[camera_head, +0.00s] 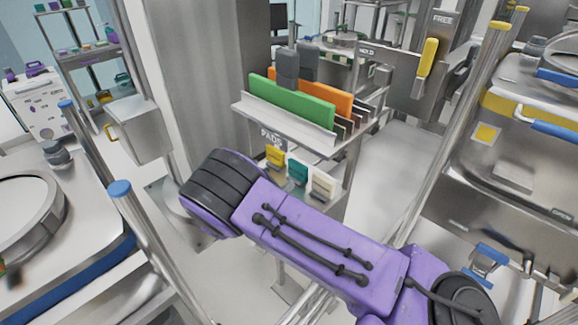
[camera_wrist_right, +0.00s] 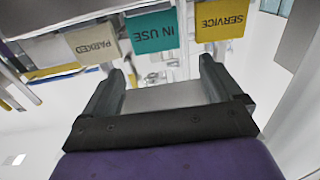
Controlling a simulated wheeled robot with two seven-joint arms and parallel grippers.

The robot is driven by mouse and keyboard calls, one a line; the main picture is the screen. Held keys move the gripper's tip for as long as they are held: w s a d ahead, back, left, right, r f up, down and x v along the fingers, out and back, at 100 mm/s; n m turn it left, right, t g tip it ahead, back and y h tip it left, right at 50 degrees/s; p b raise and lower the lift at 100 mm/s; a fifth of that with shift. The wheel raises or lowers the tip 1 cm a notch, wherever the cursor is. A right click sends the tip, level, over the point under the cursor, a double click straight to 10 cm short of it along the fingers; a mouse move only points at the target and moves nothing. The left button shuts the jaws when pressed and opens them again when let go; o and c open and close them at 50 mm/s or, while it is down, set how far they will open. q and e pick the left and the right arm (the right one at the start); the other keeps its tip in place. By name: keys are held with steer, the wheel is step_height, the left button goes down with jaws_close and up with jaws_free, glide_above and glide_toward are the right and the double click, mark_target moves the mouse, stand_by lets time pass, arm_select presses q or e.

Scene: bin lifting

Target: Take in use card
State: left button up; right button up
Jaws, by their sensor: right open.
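The teal IN USE card (camera_head: 297,170) stands between the yellow card (camera_head: 275,155) and the cream card (camera_head: 323,187) below the rack's PADS label. In the right wrist view the IN USE card (camera_wrist_right: 155,31) appears upside down, between the PARKED card (camera_wrist_right: 93,41) and the SERVICE card (camera_wrist_right: 221,20). My right gripper (camera_wrist_right: 163,68) is open and empty there. The card lies beyond the fingertips, near the top of the picture, and apart from them. In the head view I cannot make out the right fingers; my purple arm crosses the front. My left gripper is not in view.
Green (camera_head: 292,103) and orange (camera_head: 335,97) boards stand in the rack above the cards. A blue-capped post (camera_head: 120,190) is left of my arm, and a yellow-capped rail (camera_head: 490,50) is to the right. Metal machines stand at both sides.

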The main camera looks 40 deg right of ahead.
mark_target(296, 166)
steer(key=d, duration=0.4)
steer(key=shift+s+d+r+b, duration=0.15)
steer(key=shift+s+d+b, duration=0.15)
steer(key=shift+s+d, duration=0.05)
steer(key=d, duration=0.1)
steer(key=w+d+b, duration=0.1)
steer(key=d, duration=0.3)
steer(key=shift+w+f, duration=0.15)
steer(key=shift+f, duration=0.15)
steer(key=shift+d, duration=0.25)
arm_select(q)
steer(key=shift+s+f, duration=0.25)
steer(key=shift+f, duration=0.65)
arm_select(e)
steer(key=shift+r, duration=0.15)
steer(key=c, duration=0.8)
